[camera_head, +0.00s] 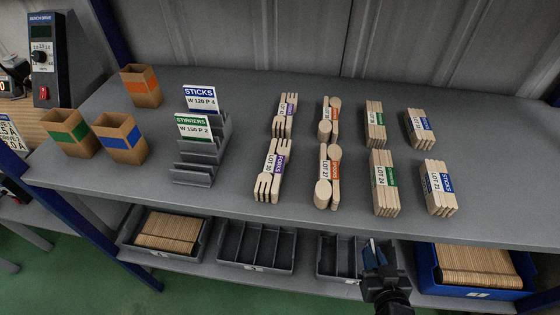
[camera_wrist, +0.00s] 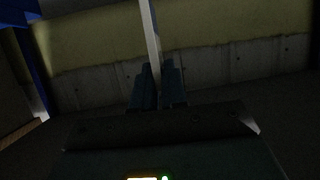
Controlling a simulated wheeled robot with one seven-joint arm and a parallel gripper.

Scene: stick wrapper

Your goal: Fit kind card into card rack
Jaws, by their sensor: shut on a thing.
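The grey stepped card rack (camera_head: 207,150) stands on the bench at left of centre. It holds a blue-banded STICKS card (camera_head: 200,98) at the back and a green-banded STIRRERS card (camera_head: 193,127) in front of it. The lower front steps of the rack are empty. My gripper (camera_head: 374,250) is low in front of the bench, well right of the rack. In the wrist view my gripper (camera_wrist: 158,88) is shut on a thin pale card (camera_wrist: 149,38), seen edge-on and standing up from the fingers. The card's face and print cannot be read.
Bins (camera_head: 257,247) sit on the shelf below. Bench surface between rack and bundles is clear.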

